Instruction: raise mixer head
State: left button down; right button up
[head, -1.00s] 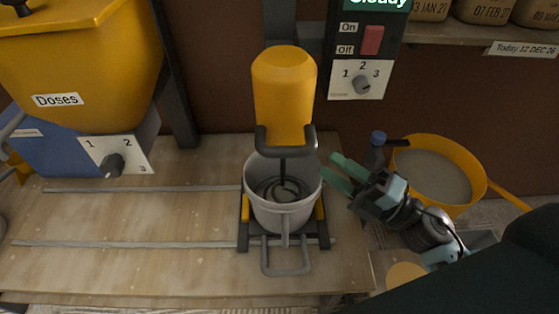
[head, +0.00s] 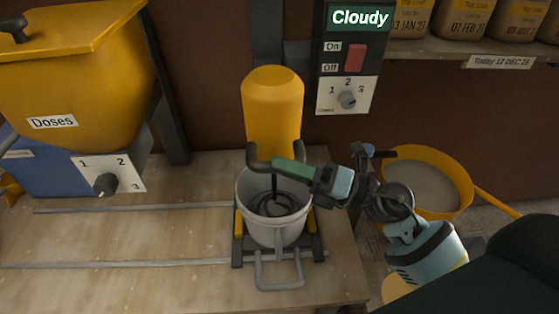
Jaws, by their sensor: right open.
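The yellow mixer head (head: 272,105) stands upright above the bucket at the centre. A dark U-shaped handle (head: 258,162) sticks out from its lower front. The whisk (head: 276,203) hangs down inside the grey bucket (head: 275,235), which sits in a dark cradle. My right gripper (head: 284,167) comes in from the right with its green fingers at the right side of the handle, over the bucket rim. It is open; one finger hides part of the other, and I cannot tell whether they touch the handle. My left gripper is not in view.
A control box (head: 347,75) with a switch and a dial, its screen reading "Cloudy", hangs at the back. A yellow tub (head: 436,207) stands right, behind my right arm. A yellow "Doses" hopper (head: 75,75) is at left. Two metal rails cross the mostly clear bench (head: 110,240).

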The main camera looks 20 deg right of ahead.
jog(key=shift+x, duration=0.85)
jog(key=shift+c, duration=0.2)
grip_shut()
